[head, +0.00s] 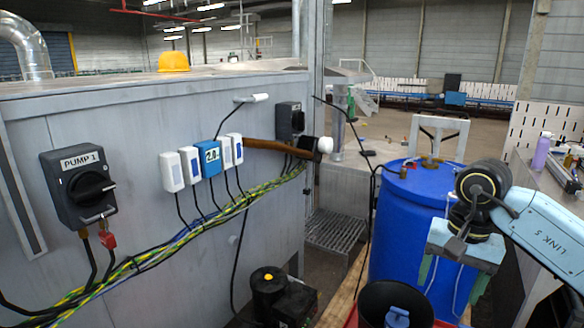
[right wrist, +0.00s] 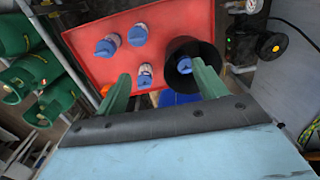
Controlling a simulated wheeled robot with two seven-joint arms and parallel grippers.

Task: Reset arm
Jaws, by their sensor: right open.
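My right gripper (head: 452,276) hangs at the right of the head view, in front of the blue drum. In the right wrist view its green fingers (right wrist: 162,86) are wide apart with nothing held between them. Beyond them is a red tray (right wrist: 185,20) with three blue-capped cylinders, one of them a pale cylinder (right wrist: 145,76) near the left finger. A black round container (right wrist: 183,48) at the tray's right side holds another blue-topped piece (right wrist: 182,67). The black container (head: 372,300) also shows at the bottom of the head view. My left gripper is not in view.
The blue drum (head: 405,225) stands close behind my right gripper. A grey cabinet (head: 120,220) with a pump switch (head: 80,185) and cables fills the left. A bench with a purple bottle (head: 541,150) is at the right. Green cylinders (right wrist: 30,75) lie at the wrist view's left.

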